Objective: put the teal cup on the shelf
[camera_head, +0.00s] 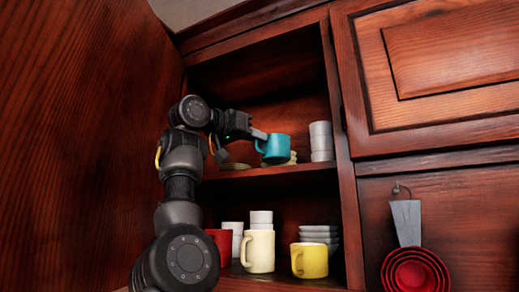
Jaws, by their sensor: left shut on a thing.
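The teal cup (276,149) is upright at the upper shelf (266,172) of the open cabinet, with its handle on the left. My left gripper (260,136) is shut on the teal cup at its upper left side. The cup's base is close to the shelf board; I cannot tell whether it touches. My left arm comes up from the lower left and reaches into the cabinet. My right gripper is not in view.
White stacked cups (321,142) stand right of the teal cup. Below are a red cup (222,243), a cream mug (259,251), a yellow mug (309,260) and white bowls (319,234). Red measuring cups (415,272) hang right.

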